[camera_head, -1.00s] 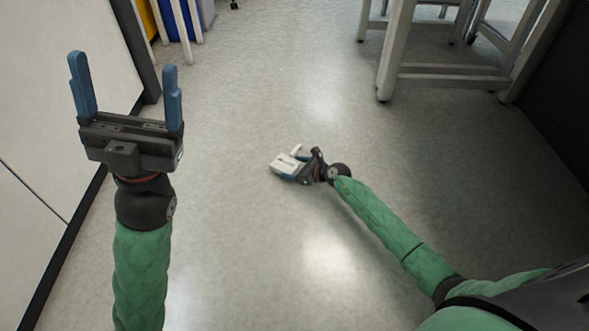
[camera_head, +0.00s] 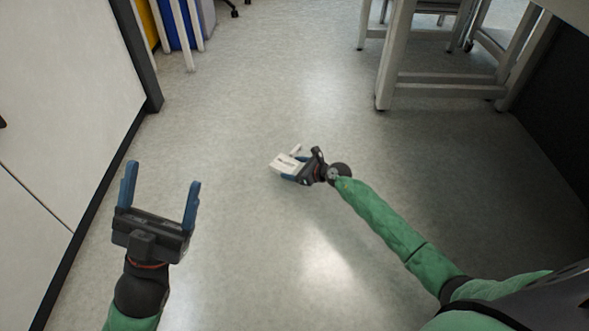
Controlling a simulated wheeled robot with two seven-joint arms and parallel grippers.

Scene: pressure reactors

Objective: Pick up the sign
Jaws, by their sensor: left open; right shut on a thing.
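The sign (camera_head: 285,163) is a small white piece with dark lettering, near the middle of the head view. My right gripper (camera_head: 296,170) is shut on it, with a blue finger showing along its lower edge. Part of the sign is hidden by the gripper. I cannot tell whether the sign touches the floor. My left gripper (camera_head: 160,202) is open and empty at the lower left, well apart from the sign, its two blue fingers pointing up in the picture.
A white cabinet (camera_head: 70,90) runs along the left side. A white-legged table frame (camera_head: 440,80) stands at the upper right, with a dark panel (camera_head: 560,110) beside it. Blue and yellow bins (camera_head: 178,22) stand at the top left. The grey floor (camera_head: 250,240) between is clear.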

